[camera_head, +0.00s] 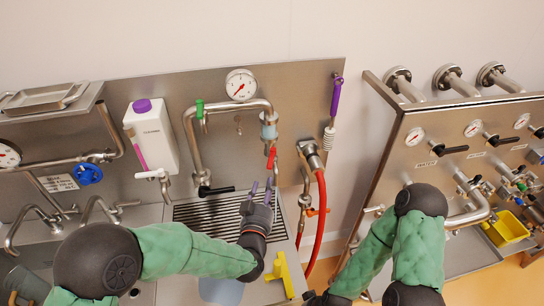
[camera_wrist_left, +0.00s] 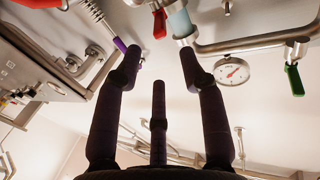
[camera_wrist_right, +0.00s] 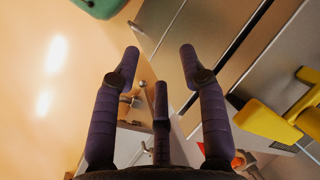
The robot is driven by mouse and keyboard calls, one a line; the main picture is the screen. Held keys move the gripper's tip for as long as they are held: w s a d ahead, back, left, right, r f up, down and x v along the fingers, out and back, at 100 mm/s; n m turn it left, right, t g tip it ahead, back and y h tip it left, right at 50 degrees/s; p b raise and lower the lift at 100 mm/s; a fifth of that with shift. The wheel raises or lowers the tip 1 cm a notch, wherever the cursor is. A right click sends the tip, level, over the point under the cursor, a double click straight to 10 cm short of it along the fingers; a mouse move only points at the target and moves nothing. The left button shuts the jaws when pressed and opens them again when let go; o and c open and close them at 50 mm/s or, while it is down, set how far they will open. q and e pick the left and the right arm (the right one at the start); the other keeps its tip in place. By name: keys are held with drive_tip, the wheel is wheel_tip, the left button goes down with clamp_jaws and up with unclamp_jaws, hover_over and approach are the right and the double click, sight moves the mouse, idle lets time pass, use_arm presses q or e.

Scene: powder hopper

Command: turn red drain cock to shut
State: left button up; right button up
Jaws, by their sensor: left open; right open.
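A red lever cock (camera_head: 271,158) hangs below the clear section (camera_head: 269,131) of the bent pipe, its handle pointing roughly downward. In the left wrist view the red handle (camera_wrist_left: 160,22) is near the top, beyond the fingertips. My left gripper (camera_head: 260,191) is open and empty, in front of and below the red cock, over the drain grate (camera_head: 215,215). Its spread fingers (camera_wrist_left: 160,65) do not touch the handle. My right gripper is mostly cut off at the bottom of the head view; its wrist view shows its fingers (camera_wrist_right: 160,55) open and empty.
A red hose (camera_head: 320,215) and an orange handle (camera_head: 313,211) lie to the right. A green lever (camera_head: 200,109) and gauge (camera_head: 240,85) are above. A black lever (camera_head: 216,190) is left of the gripper. A yellow object (camera_head: 280,275) is near the sink front.

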sight(269, 169)
use_arm(q)
drive_tip(key=w, duration=0.3)
drive_tip(key=w+d, duration=0.1)
drive_tip(key=w, duration=0.2)
drive_tip(key=w+p, duration=0.1)
drive_tip(key=w, duration=0.3)
drive_tip(key=shift+d, duration=0.3)
